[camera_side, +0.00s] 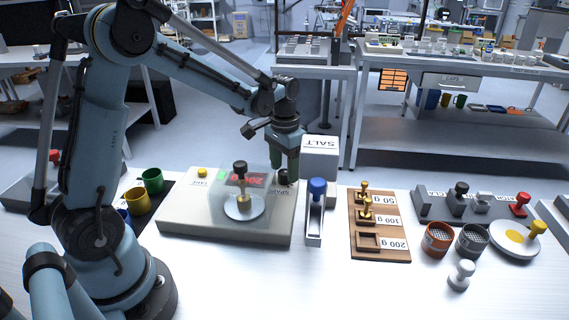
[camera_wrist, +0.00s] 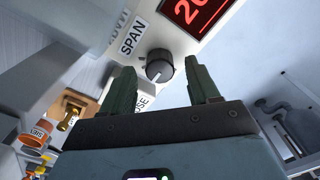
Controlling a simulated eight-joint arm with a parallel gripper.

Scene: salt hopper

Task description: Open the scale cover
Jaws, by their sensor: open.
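The scale (camera_side: 178,222) is a pale box with a red lit display (camera_side: 245,179). A clear cover (camera_side: 259,192) stands around its round pan (camera_side: 234,213), and a black-knobbed piece (camera_side: 240,168) shows at the pan. Whether the knob belongs to the cover or to a weight inside, I cannot tell. My gripper (camera_side: 286,168) points down at the scale's right rear, right of the cover and apart from it. In the wrist view my gripper (camera_wrist: 158,80) has its fingers spread, with the SPAN dial (camera_wrist: 158,64) showing between them. The cover cannot be made out in the wrist view.
A white SALT hopper (camera_side: 320,145) stands close behind my gripper, with a blue-knobbed lever (camera_side: 317,187) in front. A wooden weight tray (camera_side: 385,253) lies to the right, its 200 g slot empty. Cups (camera_side: 152,181) stand left of the scale.

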